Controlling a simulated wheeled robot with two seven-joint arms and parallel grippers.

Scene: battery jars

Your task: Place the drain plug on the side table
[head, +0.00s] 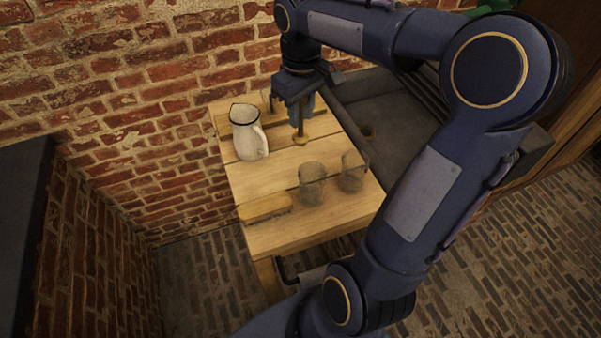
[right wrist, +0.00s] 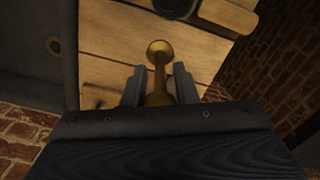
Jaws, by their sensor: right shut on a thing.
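The drain plug (head: 299,140) is a brass piece with a slim stem and a flared round end. My right gripper (head: 300,106) is shut on it, over the back right part of the wooden side table (head: 325,218). In the right wrist view the plug (right wrist: 159,62) stands out between the two fingers of my gripper (right wrist: 158,88), with table slats (right wrist: 115,40) beyond it. The round end points down and is close to the tabletop; I cannot tell whether it touches. My left gripper is not in view.
A white jug (head: 248,134) stands left of the plug. Two glass jars (head: 312,186) (head: 351,173) stand nearer the front, and a brush (head: 264,208) lies at the front left edge. A dark sink (head: 390,112) adjoins the table's right side. The middle of the table is clear.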

